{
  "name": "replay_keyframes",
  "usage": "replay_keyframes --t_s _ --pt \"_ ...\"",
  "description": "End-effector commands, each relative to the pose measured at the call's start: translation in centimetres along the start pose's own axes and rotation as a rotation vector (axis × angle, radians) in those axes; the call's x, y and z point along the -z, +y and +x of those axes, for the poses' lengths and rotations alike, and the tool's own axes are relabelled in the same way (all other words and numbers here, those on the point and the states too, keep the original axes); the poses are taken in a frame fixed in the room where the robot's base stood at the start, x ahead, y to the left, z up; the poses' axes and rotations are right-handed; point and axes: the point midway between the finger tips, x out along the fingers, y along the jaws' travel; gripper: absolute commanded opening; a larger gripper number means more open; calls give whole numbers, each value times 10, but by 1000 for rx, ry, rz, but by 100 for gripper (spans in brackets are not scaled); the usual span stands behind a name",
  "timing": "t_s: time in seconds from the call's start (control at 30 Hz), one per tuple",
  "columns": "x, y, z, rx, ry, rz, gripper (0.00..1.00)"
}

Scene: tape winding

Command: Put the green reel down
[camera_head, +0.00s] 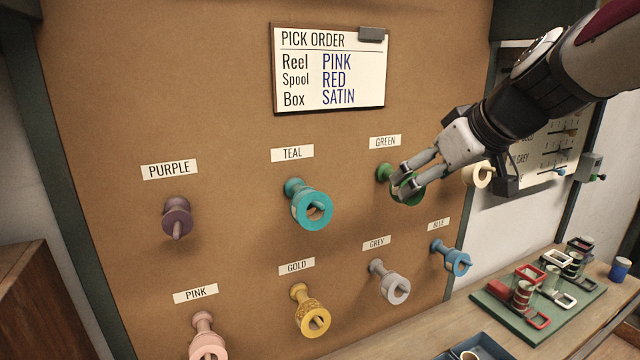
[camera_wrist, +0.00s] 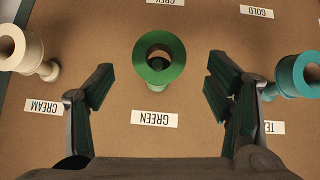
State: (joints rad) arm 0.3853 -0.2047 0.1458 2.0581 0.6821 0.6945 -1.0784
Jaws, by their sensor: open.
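The green reel (camera_head: 409,193) hangs on its peg under the GREEN label on the brown board. In the wrist view the green reel (camera_wrist: 160,58) shows end-on between my fingers, with clear gaps on both sides. My gripper (camera_head: 400,183) is at the green reel in the head view, its fingers overlapping part of it. My gripper (camera_wrist: 154,88) is open in the wrist view, and neither finger touches the reel there.
A teal reel (camera_head: 312,211) hangs left of the green one and a cream reel (camera_head: 477,175) right of it. Grey (camera_head: 394,288), gold (camera_head: 313,317) and blue (camera_head: 458,262) reels hang below. A pick order sign (camera_head: 330,68) is above. A bench (camera_head: 425,335) with trays stands at lower right.

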Motion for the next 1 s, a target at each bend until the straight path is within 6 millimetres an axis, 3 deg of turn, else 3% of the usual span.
replay_keyframes --t_s 0.23,0.53,0.57,0.77,1.0 --pt "0 1 34 2 -3 1 73" --pt "1 1 39 0 0 0 73" --pt "1 1 39 0 0 0 71" --pt "1 1 39 0 0 0 26" --pt "1 1 39 0 0 0 22"
